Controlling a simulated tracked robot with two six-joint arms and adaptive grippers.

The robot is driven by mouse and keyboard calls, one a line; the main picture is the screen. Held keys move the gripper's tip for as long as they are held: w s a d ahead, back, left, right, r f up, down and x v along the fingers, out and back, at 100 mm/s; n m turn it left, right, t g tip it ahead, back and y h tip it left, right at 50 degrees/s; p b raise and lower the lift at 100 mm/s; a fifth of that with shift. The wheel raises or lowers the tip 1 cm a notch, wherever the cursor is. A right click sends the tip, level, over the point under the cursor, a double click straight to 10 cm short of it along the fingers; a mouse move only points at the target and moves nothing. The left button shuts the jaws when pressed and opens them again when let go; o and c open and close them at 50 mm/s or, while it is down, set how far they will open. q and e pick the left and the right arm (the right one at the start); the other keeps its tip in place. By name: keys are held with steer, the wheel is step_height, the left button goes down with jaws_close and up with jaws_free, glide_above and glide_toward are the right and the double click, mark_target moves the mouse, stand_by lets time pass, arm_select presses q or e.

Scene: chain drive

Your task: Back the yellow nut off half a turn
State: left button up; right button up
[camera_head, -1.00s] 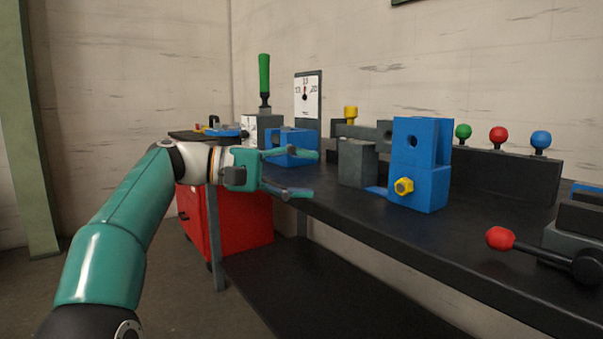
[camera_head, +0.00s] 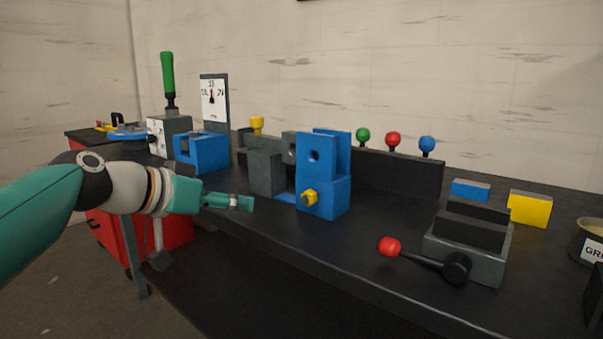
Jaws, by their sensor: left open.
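The yellow nut (camera_head: 309,198) sits on the front face of the blue block (camera_head: 324,176), low down, on the dark bench. My left gripper (camera_head: 248,203) is to the left of the nut, apart from it, at the bench's front edge. It is seen edge-on, its fingers pointing right toward the blue block. It is open and nothing shows between its fingers. My right gripper is not in view.
Left of the blue block stand a grey block (camera_head: 265,173) and another blue block (camera_head: 202,152). A red-knobbed lever (camera_head: 390,247) on a grey vise (camera_head: 470,245) sticks out at the right. The bench front (camera_head: 330,250) between is clear.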

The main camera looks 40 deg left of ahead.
arm_select(q)
step_height(320, 180, up, 3)
steer(key=d, duration=0.2)
steer(key=b, duration=0.1)
glide_toward(306, 199)
steer(key=shift+m+h, duration=0.3)
steer(key=shift+h, duration=0.1)
steer(key=x, duration=0.9)
steer(key=shift+s+a+f, duration=0.1)
steer(key=shift+a, duration=0.15)
jaws_close()
steer(key=shift+a+f+n+h+b, duration=0.15)
steer(key=shift+n+h+b, duration=0.15)
steer(key=shift+n+b, duration=0.3)
steer(key=shift+n+h, duration=0.6)
steer(key=shift+n, duration=0.1)
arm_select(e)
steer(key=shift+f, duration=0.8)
